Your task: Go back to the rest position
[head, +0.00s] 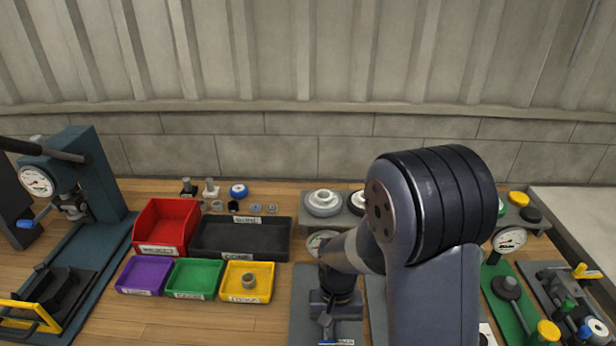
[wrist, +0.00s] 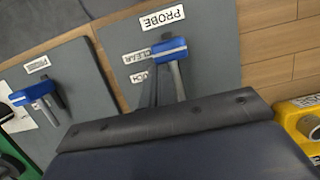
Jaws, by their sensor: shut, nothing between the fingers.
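My gripper (head: 328,320) shows low in the middle of the head view, pointing down over a grey mat (head: 300,300). It is shut and empty, and my arm hides part of the area around it. In the wrist view my dark gripper body fills the bottom, and the fingertips are hard to make out. Beyond it is a blue-topped piece with grey prongs (wrist: 170,48) on a grey board labelled PROBE (wrist: 215,50). I cannot tell how far the gripper is from that piece.
A red bin (head: 167,222), a black tray (head: 240,240) and purple, green and yellow bins (head: 247,282) stand left. A press (head: 95,175) is at far left. Gauge fixtures (head: 508,240) are at right. A second blue-topped piece (wrist: 35,92) shows in the wrist view. A wall closes the back.

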